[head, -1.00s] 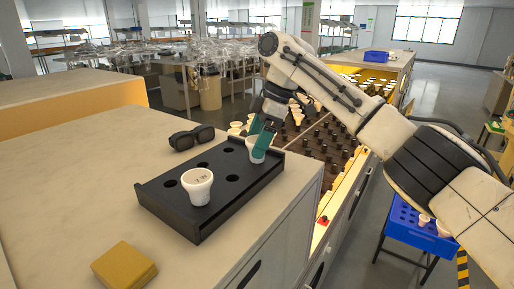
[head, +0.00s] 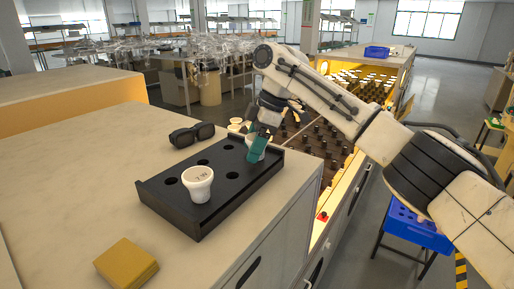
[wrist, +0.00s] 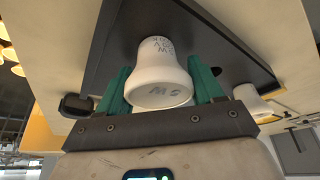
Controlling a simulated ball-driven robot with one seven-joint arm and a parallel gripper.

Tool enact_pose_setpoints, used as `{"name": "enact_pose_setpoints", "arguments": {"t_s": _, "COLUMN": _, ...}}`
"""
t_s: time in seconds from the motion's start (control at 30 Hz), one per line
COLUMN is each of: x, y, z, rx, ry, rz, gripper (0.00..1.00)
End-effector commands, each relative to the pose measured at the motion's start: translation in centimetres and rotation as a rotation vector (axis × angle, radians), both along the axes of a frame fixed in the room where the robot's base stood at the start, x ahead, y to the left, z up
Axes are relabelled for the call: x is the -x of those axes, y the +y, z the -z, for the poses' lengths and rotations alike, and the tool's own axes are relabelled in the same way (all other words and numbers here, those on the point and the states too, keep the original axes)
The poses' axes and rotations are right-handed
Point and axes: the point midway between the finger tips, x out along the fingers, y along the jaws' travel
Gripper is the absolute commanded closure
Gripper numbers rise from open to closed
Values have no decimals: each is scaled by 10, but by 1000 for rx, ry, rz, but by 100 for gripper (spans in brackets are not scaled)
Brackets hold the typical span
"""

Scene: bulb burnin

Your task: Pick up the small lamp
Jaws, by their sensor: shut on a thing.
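The small white lamp (head: 258,143) is at the far right end of the black holder (head: 218,217). In the wrist view the same lamp (wrist: 160,80) sits between the two teal fingers, its marked face toward the camera. My gripper (head: 256,149) is shut on it; the gripper also shows in the wrist view (wrist: 162,88). I cannot tell whether the lamp is still seated in its hole or just above it. A larger-looking white lamp (head: 198,185) stands upright at the near left of the holder; it shows at the right in the wrist view (wrist: 254,102).
A yellow block (head: 126,265) lies near the front of the pale counter (head: 80,190). A rack of several bulbs (head: 325,135) stands beyond the counter's right edge. A blue crate (head: 400,222) is at the right.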

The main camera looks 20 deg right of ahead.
Motion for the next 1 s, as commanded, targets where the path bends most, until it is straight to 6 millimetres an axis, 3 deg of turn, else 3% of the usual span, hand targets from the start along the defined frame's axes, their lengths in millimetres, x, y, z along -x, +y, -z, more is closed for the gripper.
{"name": "enact_pose_setpoints", "arguments": {"t_s": 0.37, "x": 0, "y": 0, "z": -2, "rx": -1, "ry": -1, "rz": -1, "gripper": 65}}
{"name": "enact_pose_setpoints", "arguments": {"t_s": 0.57, "x": -1, "y": 0, "z": -14, "rx": -1, "ry": -2, "rz": 1, "gripper": 65}}
{"name": "enact_pose_setpoints", "arguments": {"t_s": 0.67, "x": -1, "y": 1, "z": -29, "rx": -1, "ry": -3, "rz": -1, "gripper": 65}}
{"name": "enact_pose_setpoints", "arguments": {"t_s": 1.0, "x": 36, "y": -39, "z": -92, "rx": -1, "ry": -4, "rz": 1, "gripper": 65}}
